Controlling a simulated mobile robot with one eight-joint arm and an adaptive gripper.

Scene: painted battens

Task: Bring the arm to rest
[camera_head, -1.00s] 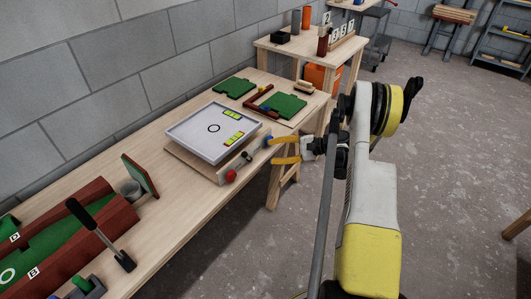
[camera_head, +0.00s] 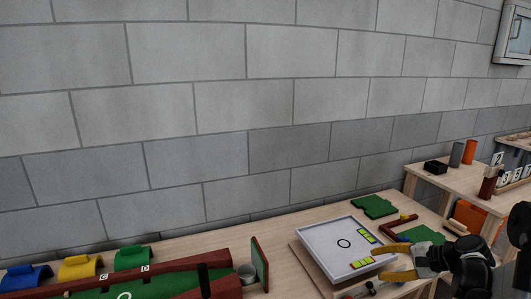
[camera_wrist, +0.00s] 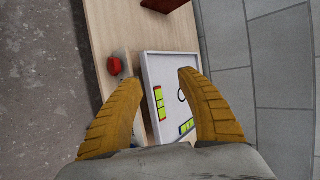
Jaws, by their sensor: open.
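My gripper (camera_wrist: 160,95) is open, its two yellow ribbed fingers spread apart with nothing between them in the wrist view. In the head view my gripper (camera_head: 392,266) is at the lower right, in front of the white tray's near right edge. The white tray (camera_head: 316,237) has a black ring and yellow-green blocks in it; it also shows beyond the fingers in the wrist view (camera_wrist: 165,62). Part of my arm is cut off at the right edge of the head view.
The workbench (camera_head: 215,245) runs along a grey block wall (camera_head: 290,100). A red knob (camera_wrist: 114,66) is beside the tray. A green board (camera_head: 374,206) lies behind it. A red-sided green trough (camera_head: 150,284) stands at left. A second table (camera_head: 455,180) is at right.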

